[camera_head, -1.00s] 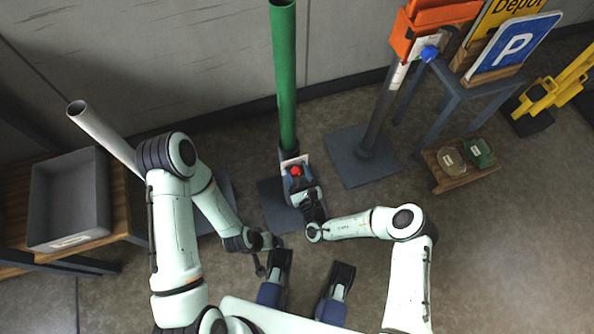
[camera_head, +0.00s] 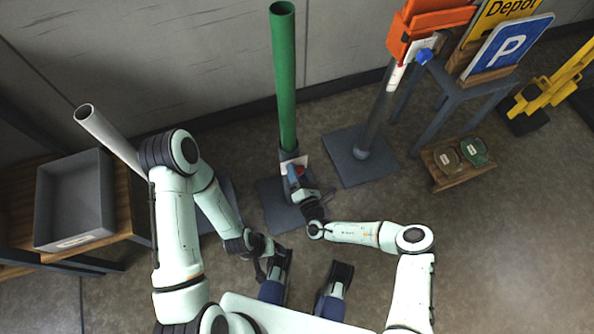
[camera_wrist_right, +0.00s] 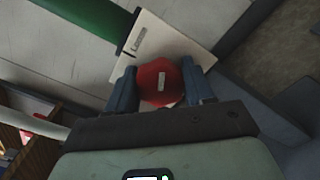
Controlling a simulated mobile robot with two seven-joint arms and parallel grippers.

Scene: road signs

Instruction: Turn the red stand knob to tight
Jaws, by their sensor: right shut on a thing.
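The red knob (camera_wrist_right: 161,80) sits on a white label plate (camera_wrist_right: 165,45) at the foot of a green post (camera_head: 286,80). In the wrist view it shows between the two blue-grey fingers of my right gripper (camera_wrist_right: 161,88). The right gripper is shut on the knob. In the head view, the right gripper (camera_head: 294,178) covers most of the knob (camera_head: 299,169). The plate's lettering is too small to read surely. My left gripper (camera_head: 275,252) hangs low in the middle, apart from the post; its fingers are unclear.
A second stand (camera_head: 374,120) with an orange top and blue knob (camera_head: 424,56) is to the right. Beyond it is a rack with signs (camera_head: 508,45). A low wooden tray (camera_head: 452,180) holds two round items. A grey bin (camera_head: 75,200) is at left, beside a grey pole (camera_head: 105,135).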

